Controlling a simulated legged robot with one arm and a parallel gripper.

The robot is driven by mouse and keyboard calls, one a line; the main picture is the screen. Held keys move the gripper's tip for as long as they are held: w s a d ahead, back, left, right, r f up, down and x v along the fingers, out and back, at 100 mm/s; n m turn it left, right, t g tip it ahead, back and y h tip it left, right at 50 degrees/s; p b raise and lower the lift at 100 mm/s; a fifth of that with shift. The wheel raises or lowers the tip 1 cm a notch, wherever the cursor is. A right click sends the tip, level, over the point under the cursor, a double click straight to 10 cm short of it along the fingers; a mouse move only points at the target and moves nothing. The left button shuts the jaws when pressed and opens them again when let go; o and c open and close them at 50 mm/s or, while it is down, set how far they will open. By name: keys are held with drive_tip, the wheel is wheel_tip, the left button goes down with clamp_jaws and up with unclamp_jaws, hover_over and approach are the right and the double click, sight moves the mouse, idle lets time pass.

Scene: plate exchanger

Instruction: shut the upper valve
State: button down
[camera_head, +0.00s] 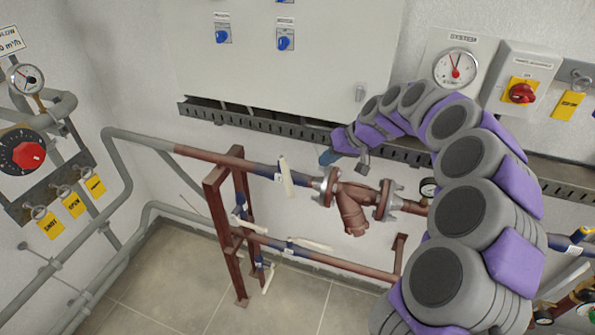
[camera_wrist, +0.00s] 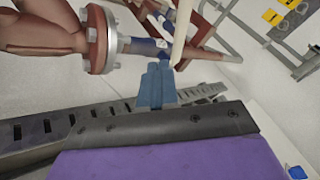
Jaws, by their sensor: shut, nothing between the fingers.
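The upper valve (camera_head: 269,171) is a blue body on the upper red-brown pipe, left of a flanged fitting. Its cream lever handle (camera_head: 286,177) lies across the pipe line in the picture. In the wrist view, the blue valve body (camera_wrist: 148,46) and the cream handle (camera_wrist: 182,34) show just beyond my fingertips. My gripper (camera_head: 327,158) is to the right of the handle and slightly above it in the head view. Its blue fingers (camera_wrist: 157,72) are shut and empty, their tips close to the handle's near end. I cannot tell whether they touch it.
A red-brown flanged strainer (camera_head: 352,205) sits beside the valve, below my gripper. A slotted cable tray (camera_head: 260,121) runs along the wall under a grey cabinet (camera_head: 290,60). A lower pipe (camera_head: 340,262) carries another cream lever (camera_head: 310,244). A red-brown stand (camera_head: 219,215) supports the pipes at left.

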sight(288, 179)
drive_tip(key=w+f, duration=0.1)
drive_tip(key=f, duration=0.1)
drive_tip(key=w+f, duration=0.1)
drive_tip(key=f, duration=0.3)
drive_tip(key=shift+w+a+f+b, duration=0.25)
drive_tip(key=shift+w+f+b, duration=0.1)
drive_tip(key=shift+w+f, duration=0.05)
drive_tip(key=shift+m+t, duration=0.4)
drive_tip(key=shift+m, duration=0.4)
drive_tip(key=a, duration=0.2)
drive_tip(key=a+p, duration=0.1)
drive_tip(key=a, duration=0.2)
drive_tip(key=a+f, duration=0.1)
drive_tip(key=a, duration=0.2)
drive_tip(key=shift+s+a, duration=0.15)
drive_tip(key=shift+s, duration=0.25)
drive_tip(key=shift+s+a+r+m+t+h+p, duration=0.25)
drive_tip(key=shift+m+h+p, duration=0.2)
drive_tip(key=shift+p, duration=0.45)
drive_tip(key=shift+a+m+p, duration=0.15)
drive_tip(key=shift+m+p, duration=0.3)
drive_tip(key=shift+p, duration=0.05)
drive_tip(key=a+m+p, duration=0.1)
drive_tip(key=a, duration=0.1)
drive_tip(key=a+m+t+h+p, duration=0.1)
drive_tip(key=a, duration=0.1)
drive_tip(key=shift+w+a+f, duration=0.1)
drive_tip(key=shift+w+f, duration=0.05)
drive_tip(key=shift+f, duration=0.05)
